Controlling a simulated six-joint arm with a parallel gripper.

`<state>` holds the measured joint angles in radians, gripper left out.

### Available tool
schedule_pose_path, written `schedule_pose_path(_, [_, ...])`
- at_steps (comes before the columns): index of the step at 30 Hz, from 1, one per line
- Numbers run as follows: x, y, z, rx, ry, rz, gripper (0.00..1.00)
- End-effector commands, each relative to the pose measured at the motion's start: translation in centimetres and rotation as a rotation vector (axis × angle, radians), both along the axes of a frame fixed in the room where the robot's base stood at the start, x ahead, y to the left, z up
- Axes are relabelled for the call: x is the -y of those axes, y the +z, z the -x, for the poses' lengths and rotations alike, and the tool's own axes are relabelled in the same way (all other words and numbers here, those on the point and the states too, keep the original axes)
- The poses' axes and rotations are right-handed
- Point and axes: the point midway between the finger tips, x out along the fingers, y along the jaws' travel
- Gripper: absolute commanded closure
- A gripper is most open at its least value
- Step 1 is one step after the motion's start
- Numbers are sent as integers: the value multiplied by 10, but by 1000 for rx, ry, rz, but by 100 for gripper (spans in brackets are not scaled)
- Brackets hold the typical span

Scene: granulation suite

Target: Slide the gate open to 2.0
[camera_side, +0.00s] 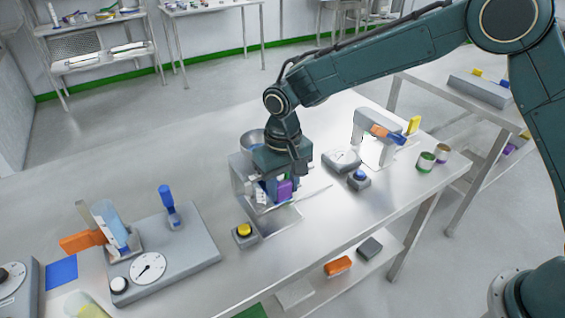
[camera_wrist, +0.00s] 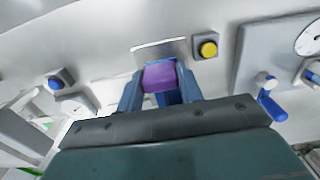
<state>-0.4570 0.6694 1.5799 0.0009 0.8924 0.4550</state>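The gate's purple grip block (camera_side: 285,190) is at the front of a grey hopper stand (camera_side: 240,172) on the steel bench. The purple block also shows in the wrist view (camera_wrist: 159,77). My gripper (camera_side: 279,187) points down at it, with one blue finger on each side. In the wrist view my gripper (camera_wrist: 160,80) appears closed against both sides of the block. A small white marked plate (camera_side: 261,196) is just left of the fingers; its figures are too small to read. The gate plate and its opening are mostly hidden by my gripper.
A yellow-button box (camera_side: 244,234) stands close in front, left of the stand. A blue-button box (camera_side: 359,179) and a round dial unit (camera_side: 342,160) stand to the right. A thin rod lies right of the gripper. A grey panel with a blue lever (camera_side: 170,207) is at left.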

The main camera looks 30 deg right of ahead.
Motion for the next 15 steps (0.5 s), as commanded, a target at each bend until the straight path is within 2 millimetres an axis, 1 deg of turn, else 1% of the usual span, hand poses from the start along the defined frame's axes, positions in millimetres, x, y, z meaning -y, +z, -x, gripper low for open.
schedule_pose_path(1, [0,0,0,0,-1,1,89])
schedule_pose_path(3, [0,0,0,0,-1,1,100])
schedule_pose_path(7, [-3,0,0,0,0,1,100])
schedule_pose_path(12, [-22,0,0,1,1,-1,100])
schedule_pose_path(15, [-28,0,0,0,-1,-1,100])
